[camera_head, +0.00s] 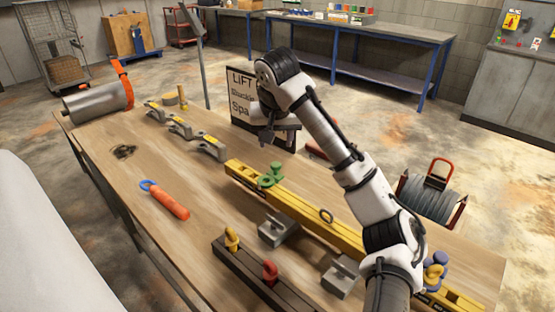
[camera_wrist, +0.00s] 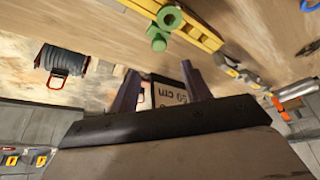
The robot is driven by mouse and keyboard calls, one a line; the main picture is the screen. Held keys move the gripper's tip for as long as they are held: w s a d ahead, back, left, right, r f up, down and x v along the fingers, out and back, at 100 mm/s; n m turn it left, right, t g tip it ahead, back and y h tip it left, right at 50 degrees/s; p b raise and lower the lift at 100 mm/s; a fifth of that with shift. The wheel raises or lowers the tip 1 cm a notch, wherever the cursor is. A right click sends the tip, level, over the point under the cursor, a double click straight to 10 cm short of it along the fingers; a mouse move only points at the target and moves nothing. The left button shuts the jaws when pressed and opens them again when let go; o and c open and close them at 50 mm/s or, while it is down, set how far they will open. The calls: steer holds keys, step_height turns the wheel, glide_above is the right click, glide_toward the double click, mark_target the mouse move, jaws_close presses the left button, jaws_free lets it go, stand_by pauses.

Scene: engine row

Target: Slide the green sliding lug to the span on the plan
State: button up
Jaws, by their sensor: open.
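The green sliding lug (camera_head: 270,178) sits on the yellow beam (camera_head: 345,238), near the beam's far left end. In the wrist view the lug (camera_wrist: 160,28) shows at the top, on the beam (camera_wrist: 205,36). The plan board (camera_head: 242,88) stands behind the table's far edge; I read "LIFT" and part of "Spa", but my arm hides the rest. Its lettering (camera_wrist: 178,97) shows between my fingers in the wrist view. My gripper (camera_head: 267,138) is open and empty, above and beyond the lug, in front of the board. In the wrist view its fingers (camera_wrist: 161,86) are apart from the lug.
A dark rail (camera_head: 250,272) with yellow and red lugs lies at the front. Grey blocks (camera_head: 278,230) stand beside the beam. A blue lug (camera_head: 434,274) is near the beam's right end. An orange-handled tool (camera_head: 170,203) lies left, with bare tabletop around it. Grey clamps (camera_head: 180,129) stand behind.

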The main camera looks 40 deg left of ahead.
mark_target(276, 164)
steer(key=p+x, duration=0.2)
steer(key=x, duration=0.8)
steer(key=shift+w+a+f, duration=0.1)
steer(key=shift+w+f, duration=0.1)
steer(key=shift+f, duration=0.15)
jaws_close()
